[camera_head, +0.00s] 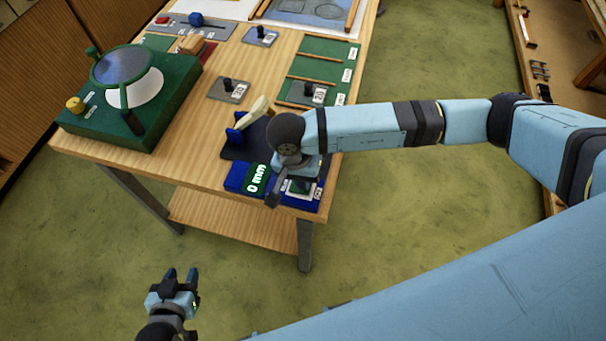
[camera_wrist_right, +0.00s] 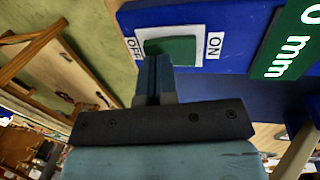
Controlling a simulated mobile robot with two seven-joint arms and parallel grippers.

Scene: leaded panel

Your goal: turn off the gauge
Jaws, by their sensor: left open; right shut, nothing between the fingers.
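The gauge is a blue unit with a green display (camera_head: 257,179) reading "0 mm", at the near end of the table. The display shows in part in the right wrist view (camera_wrist_right: 292,42). Its green rocker switch (camera_wrist_right: 175,50) sits on a white plate marked OFF at left and ON at right in that view. My right gripper (camera_wrist_right: 154,65) is shut and empty, its tips at the switch's near edge, towards the OFF half. I cannot tell whether they touch. My left gripper (camera_head: 181,275) is open and empty over the floor, away from the table.
A green box with a round lens (camera_head: 124,66) and a yellow knob stands at the table's left. Small grey blocks with black knobs (camera_head: 229,90) and green trays (camera_head: 323,50) lie further back. A cream-handled piece (camera_head: 257,109) stands just behind the gauge.

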